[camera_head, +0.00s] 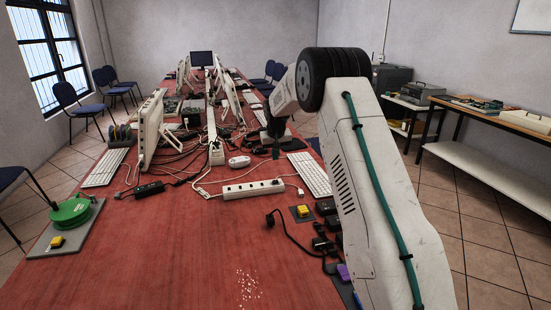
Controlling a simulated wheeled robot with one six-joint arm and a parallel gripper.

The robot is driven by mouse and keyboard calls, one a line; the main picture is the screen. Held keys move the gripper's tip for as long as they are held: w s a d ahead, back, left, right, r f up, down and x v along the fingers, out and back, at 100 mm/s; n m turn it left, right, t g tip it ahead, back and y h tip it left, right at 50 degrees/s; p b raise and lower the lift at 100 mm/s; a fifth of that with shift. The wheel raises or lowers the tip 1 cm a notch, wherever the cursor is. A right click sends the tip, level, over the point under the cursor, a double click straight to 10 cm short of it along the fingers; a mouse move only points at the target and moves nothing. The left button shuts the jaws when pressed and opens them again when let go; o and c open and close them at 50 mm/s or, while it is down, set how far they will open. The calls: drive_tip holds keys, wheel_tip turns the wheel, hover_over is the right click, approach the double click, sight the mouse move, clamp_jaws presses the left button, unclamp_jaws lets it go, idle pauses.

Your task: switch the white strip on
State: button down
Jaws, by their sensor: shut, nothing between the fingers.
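A white power strip (253,189) lies crosswise on the red table (150,250), in front of the keyboards, with several dark sockets along its top. Its switch and whether it is lit are too small to make out. A second white strip (216,152) lies lengthwise farther back among cables. My gripper (276,153) is shut and empty. It points down behind the crosswise strip, near its right end in the picture, and appears apart from it. My arm covers part of the table's right side.
A white mouse (239,161) and a white keyboard (311,174) lie close behind the strip. A black adapter (149,189) and tangled cables lie to its left. A yellow button (302,211) and black plugs are at right. The table front is mostly clear.

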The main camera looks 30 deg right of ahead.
approach(277, 180)
drive_tip(key=x, duration=0.5)
drive_tip(key=shift+w+f, duration=0.1)
drive_tip(key=shift+w, duration=0.15)
drive_tip(key=shift+f, duration=0.65)
